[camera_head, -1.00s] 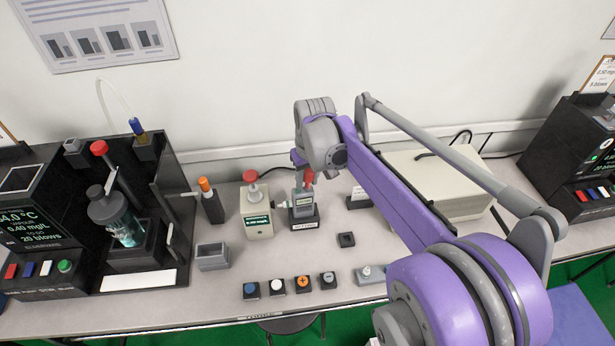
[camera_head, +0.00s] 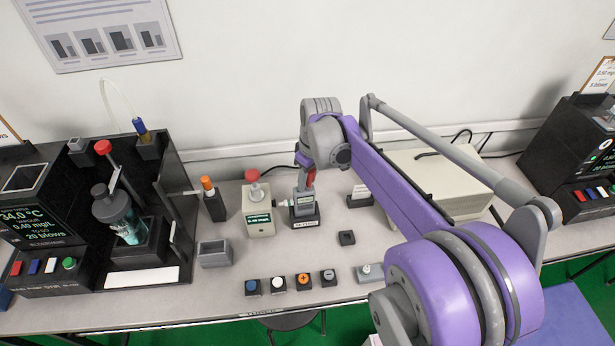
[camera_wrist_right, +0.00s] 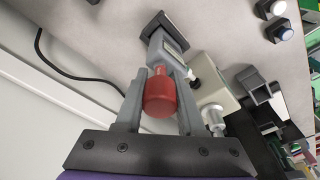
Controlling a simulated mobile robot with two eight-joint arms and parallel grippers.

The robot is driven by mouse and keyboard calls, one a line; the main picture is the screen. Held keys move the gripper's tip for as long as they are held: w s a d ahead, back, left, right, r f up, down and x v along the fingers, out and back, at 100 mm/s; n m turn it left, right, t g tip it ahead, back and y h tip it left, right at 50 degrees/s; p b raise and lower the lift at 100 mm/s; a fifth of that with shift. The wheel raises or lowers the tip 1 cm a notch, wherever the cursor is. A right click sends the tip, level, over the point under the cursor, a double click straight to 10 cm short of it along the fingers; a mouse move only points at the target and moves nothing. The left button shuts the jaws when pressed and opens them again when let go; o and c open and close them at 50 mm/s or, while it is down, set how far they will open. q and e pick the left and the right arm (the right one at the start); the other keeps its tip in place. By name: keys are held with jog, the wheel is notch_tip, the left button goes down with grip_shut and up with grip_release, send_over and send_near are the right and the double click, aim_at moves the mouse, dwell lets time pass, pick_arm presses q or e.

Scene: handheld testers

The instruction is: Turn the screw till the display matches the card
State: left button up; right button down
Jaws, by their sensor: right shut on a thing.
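A grey handheld tester (camera_head: 303,208) with a red top (camera_head: 311,177) stands upright in a dark labelled base. In the right wrist view, the red top (camera_wrist_right: 160,97) lies between my fingers, and the tester's grey body with a small display (camera_wrist_right: 174,45) is beyond it. My right gripper (camera_head: 305,189) comes down from above and is shut on the tester near its top. A cream box (camera_head: 258,229) with a lit green display stands close beside it on the left. A small white card (camera_head: 361,191) stands to the right. I cannot make out the screw or read the tester's display. My left gripper is not in view.
A black bench station (camera_head: 55,285) with a bottle stands at the left. Several small buttons (camera_head: 304,282) line the front. A large cream case (camera_head: 440,180) is behind my right arm. A black machine (camera_head: 575,140) with a card above (camera_head: 602,75) stands at far right.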

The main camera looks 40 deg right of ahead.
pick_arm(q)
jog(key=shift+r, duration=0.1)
pick_arm(e)
jog(key=n, duration=0.3)
jog(key=shift+p, duration=0.4)
jog(key=shift+c, duration=2.2)
grip_release()
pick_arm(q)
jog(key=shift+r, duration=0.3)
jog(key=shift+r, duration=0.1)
pick_arm(e)
jog(key=shift+r, duration=0.1)
jog(key=shift+r+p, duration=2.25)
jog(key=shift+r, duration=1.2)
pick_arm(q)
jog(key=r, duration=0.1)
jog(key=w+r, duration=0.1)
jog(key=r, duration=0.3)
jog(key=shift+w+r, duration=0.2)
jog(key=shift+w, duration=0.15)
